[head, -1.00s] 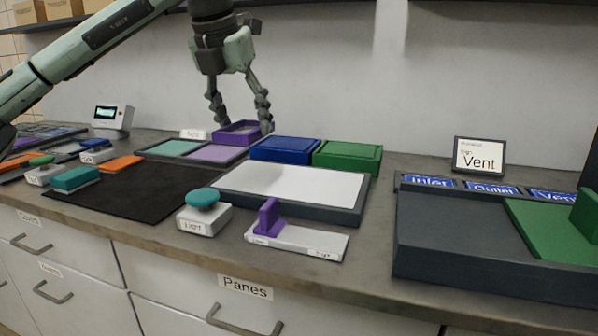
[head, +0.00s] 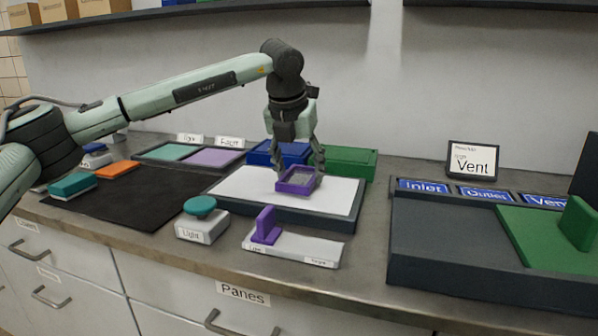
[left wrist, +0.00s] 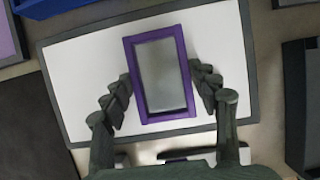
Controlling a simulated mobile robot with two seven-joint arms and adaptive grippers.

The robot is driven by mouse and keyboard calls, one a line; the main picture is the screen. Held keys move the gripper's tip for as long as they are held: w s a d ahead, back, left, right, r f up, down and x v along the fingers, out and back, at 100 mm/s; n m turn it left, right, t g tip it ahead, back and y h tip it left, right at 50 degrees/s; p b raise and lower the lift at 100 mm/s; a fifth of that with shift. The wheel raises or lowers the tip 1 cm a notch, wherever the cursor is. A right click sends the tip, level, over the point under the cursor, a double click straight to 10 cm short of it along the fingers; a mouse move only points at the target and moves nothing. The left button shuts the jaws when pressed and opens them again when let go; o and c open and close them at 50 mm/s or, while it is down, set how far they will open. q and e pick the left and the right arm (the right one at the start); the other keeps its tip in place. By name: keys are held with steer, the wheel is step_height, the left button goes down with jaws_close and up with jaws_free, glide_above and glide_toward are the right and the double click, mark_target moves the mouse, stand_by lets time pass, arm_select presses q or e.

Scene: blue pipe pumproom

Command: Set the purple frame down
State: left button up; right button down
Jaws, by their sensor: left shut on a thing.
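The purple frame (head: 297,188) is a small rectangular frame with a grey see-through middle. My left gripper (head: 297,172) is shut on it by its two long sides. The frame is over the white panel (head: 240,182) with a dark rim; I cannot tell whether it touches the panel. In the left wrist view the frame (left wrist: 184,62) lies between the two fingers, above the white surface (left wrist: 85,75), slightly tilted against the panel's edges. My right gripper is not in view.
Blue (head: 262,158) and green (head: 350,162) boxes stand behind the panel. A teal-knobbed Light button (head: 201,222) and a purple-handled slider (head: 266,226) sit in front. A dark tray (head: 440,235) with a green plate is at right. A black mat (head: 140,198) lies left.

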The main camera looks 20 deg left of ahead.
arm_select(q)
steer(key=shift+f, duration=0.5)
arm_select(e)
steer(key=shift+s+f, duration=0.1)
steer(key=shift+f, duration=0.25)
arm_select(q)
steer(key=shift+f, duration=0.1)
steer(key=o, duration=1.2)
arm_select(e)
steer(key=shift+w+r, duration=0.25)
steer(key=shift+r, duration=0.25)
